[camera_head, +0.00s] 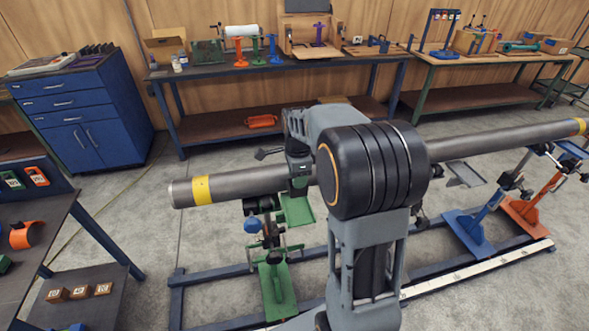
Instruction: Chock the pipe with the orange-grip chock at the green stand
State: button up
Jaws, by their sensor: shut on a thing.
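The pipe (245,183) is a long grey tube with yellow bands near its ends, lying across the stands. The green stand (277,290) is under its left part, with a dark head and blue knob below the pipe and a green tray (298,210) beside it. My gripper (299,186) points down at the pipe, just right of the green stand's head and above the tray. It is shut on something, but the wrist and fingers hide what. I see no orange grip at the fingers and cannot make out the orange-grip chock.
A blue stand (469,232) and an orange stand (527,208) bear the right part. A blue floor frame (210,280) surrounds the stand feet. An orange ring-like part (27,235) lies on the left table. Benches and a blue cabinet (85,115) line the wall.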

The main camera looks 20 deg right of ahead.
jog(key=shift+d+f+b, duration=0.2)
jog(key=shift+f+b, duration=0.5)
jog(key=shift+f, duration=0.15)
jog(key=shift+f+b, duration=2.7)
jog(key=shift+f, duration=0.75)
jog(key=shift+w+d+p, duration=0.15)
jog(key=shift+w+p, duration=0.35)
jog(key=shift+w, duration=0.85)
jog(key=o, duration=1.2)
jog(key=shift+f, duration=0.1)
jog(key=shift+s+r+p, duration=0.2)
jog(key=shift+r+p, duration=0.65)
jog(key=shift+r, duration=0.35)
jog(key=shift+s+r+p, duration=0.15)
jog(key=shift+r+p, duration=0.75)
jog(key=shift+r, duration=0.25)
jog(key=shift+s+r+p, duration=0.2)
jog(key=shift+r+p, duration=0.65)
jog(key=shift+r, duration=0.35)
